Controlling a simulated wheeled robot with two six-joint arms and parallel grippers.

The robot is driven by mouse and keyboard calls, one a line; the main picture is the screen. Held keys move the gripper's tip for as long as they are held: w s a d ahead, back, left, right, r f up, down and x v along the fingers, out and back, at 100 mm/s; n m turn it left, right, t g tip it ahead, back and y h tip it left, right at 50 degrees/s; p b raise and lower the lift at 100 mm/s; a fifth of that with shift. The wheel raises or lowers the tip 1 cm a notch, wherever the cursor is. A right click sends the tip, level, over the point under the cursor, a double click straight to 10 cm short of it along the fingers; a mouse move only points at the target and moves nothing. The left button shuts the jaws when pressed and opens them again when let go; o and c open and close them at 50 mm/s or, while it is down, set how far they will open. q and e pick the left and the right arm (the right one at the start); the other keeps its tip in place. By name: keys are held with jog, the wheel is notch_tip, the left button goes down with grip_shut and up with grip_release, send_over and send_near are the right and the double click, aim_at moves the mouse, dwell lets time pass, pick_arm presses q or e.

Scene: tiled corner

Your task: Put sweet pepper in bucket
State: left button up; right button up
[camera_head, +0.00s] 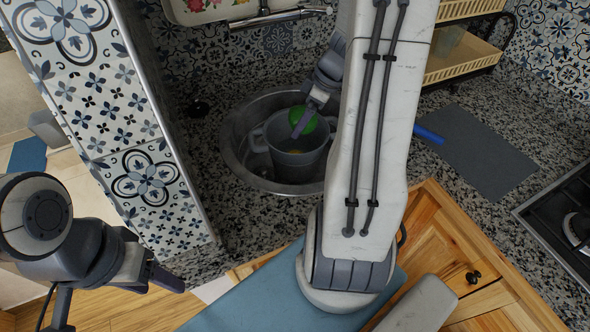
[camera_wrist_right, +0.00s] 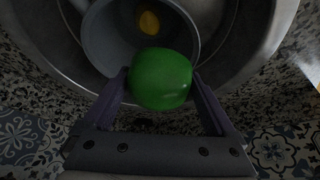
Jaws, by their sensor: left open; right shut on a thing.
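The green sweet pepper (camera_head: 302,119) is held between the fingers of my right gripper (camera_head: 306,122), which is shut on it. It also shows large in the right wrist view (camera_wrist_right: 160,79), between the two dark fingers. The grey bucket (camera_head: 296,163) stands in the round sink, and the pepper is over its opening in the head view. In the right wrist view the bucket (camera_wrist_right: 97,42) lies behind the pepper, with a yellow item (camera_wrist_right: 149,22) inside it. My left gripper (camera_head: 110,290) is open and empty at the lower left, far from the sink.
The metal sink (camera_head: 236,150) is set in a speckled stone counter (camera_head: 236,217). A tiled wall end (camera_head: 130,140) stands left of it. A dark mat (camera_head: 478,150), a blue item (camera_head: 428,135) and a tiered rack (camera_head: 462,58) are to the right. A hob (camera_head: 572,225) is at the right edge.

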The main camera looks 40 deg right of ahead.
jog(key=s+d+n+b, duration=0.1)
jog(key=s+d, duration=0.5)
jog(key=shift+y, duration=0.3)
jog(key=w+a+f, duration=0.1)
jog(key=w+f, duration=0.1)
jog(key=w, duration=0.1)
jog(key=w+a+f+p, duration=0.1)
jog(key=w+a+f, duration=0.1)
jog(key=w+f, duration=0.1)
jog(key=w+a+f+p, duration=0.1)
jog(key=w+a+f, duration=0.1)
jog(key=w, duration=0.1)
jog(key=shift+w+f, duration=0.15)
jog(key=shift+w, duration=0.2)
notch_tip(320, 180, down, 4)
jog(key=shift+f, duration=0.1)
pick_arm(q)
jog(key=shift+r, duration=0.35)
jog(key=shift+f, duration=0.1)
pick_arm(e)
jog(key=shift+f+b, duration=0.55)
jog(key=shift+b, duration=0.25)
jog(key=o, duration=1.1)
jog(key=shift+g, duration=0.3)
pick_arm(q)
jog(key=shift+f, duration=0.9)
pick_arm(e)
jog(key=shift+r, duration=0.1)
pick_arm(q)
jog(key=shift+r, duration=0.1)
